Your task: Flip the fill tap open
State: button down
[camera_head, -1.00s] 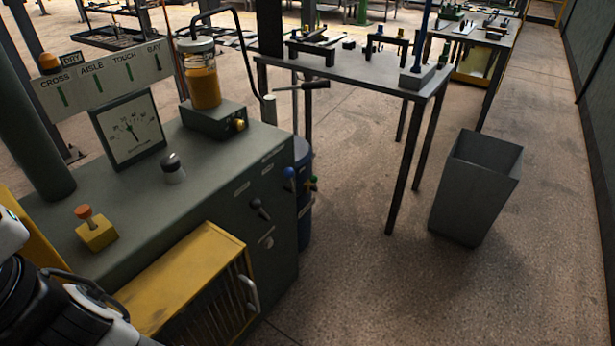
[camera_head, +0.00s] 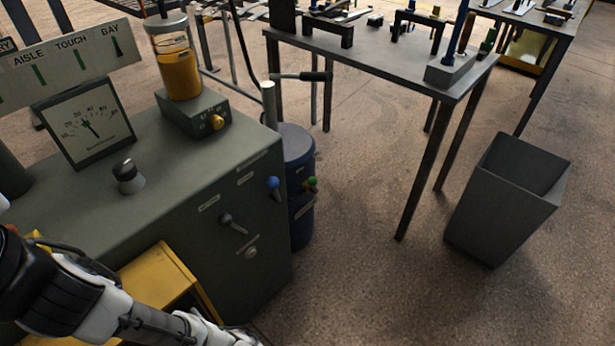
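On the right-hand face of the green-grey cabinet (camera_head: 255,255) are a black-handled lever (camera_head: 232,222) tilted down to the right and a blue-handled lever (camera_head: 273,185) hanging down. Small labels sit beside them, too small to read, so I cannot tell by name which is the fill tap. My gripper is not visible; the arm's far end runs out at the bottom edge.
A jar of amber liquid (camera_head: 178,72), a dial gauge (camera_head: 88,128) and a dark knob (camera_head: 127,178) stand on the cabinet. A yellow box (camera_head: 158,275) juts out at its front. A grey bin (camera_head: 508,195) and a steel table (camera_head: 385,60) stand right; floor between is clear.

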aim_at(313, 181)
jog(key=i+l+u, duration=0.2)
jog(key=i+l, duration=0.15)
jog(key=l, duration=0.25)
jog(key=i+l+u, duration=0.1)
jog(key=l, duration=0.2)
jog(key=i, duration=0.25)
